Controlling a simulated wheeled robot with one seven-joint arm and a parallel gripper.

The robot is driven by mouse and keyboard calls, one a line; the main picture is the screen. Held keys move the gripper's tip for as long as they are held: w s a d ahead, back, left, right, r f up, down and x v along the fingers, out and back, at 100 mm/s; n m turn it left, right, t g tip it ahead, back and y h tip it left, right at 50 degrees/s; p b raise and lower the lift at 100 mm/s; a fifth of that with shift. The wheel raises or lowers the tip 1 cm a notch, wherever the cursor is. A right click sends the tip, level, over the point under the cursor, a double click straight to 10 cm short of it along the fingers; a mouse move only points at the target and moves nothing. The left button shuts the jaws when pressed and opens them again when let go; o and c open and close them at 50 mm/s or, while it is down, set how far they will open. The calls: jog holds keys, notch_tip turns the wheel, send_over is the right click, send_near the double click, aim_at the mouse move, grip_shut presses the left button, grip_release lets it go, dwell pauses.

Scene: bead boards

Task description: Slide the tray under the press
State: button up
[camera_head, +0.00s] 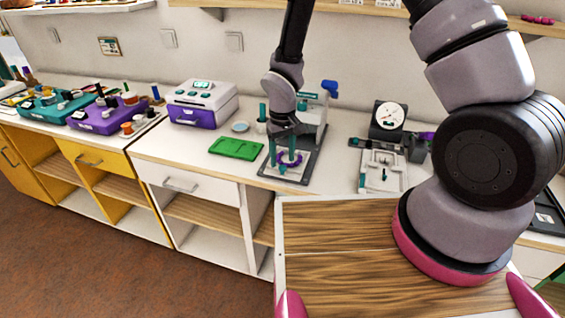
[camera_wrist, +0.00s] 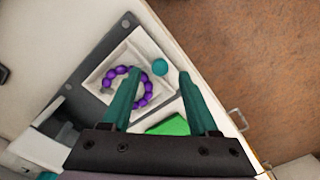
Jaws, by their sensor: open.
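The white square tray (camera_wrist: 107,76) lies on the front part of the press's dark grey base plate (camera_wrist: 117,38). A ring of purple beads (camera_wrist: 108,77) lies in it. A round teal knob (camera_wrist: 160,67) shows at the tray's edge. My gripper (camera_wrist: 160,76) is open above this edge, its teal fingers on either side of the knob; contact cannot be told. In the head view my gripper (camera_head: 287,158) points down over the tray and partly hides it. The press (camera_head: 316,108), with a blue handle (camera_head: 330,87), stands behind the tray.
A green board (camera_head: 236,149) lies left of the base plate. A purple and white machine (camera_head: 202,103) stands behind it. A dial gauge (camera_head: 389,115) stands right of the press. The counter's front edge is close to the base plate.

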jog(key=shift+f, duration=1.35)
grip_shut()
dwell(0.4)
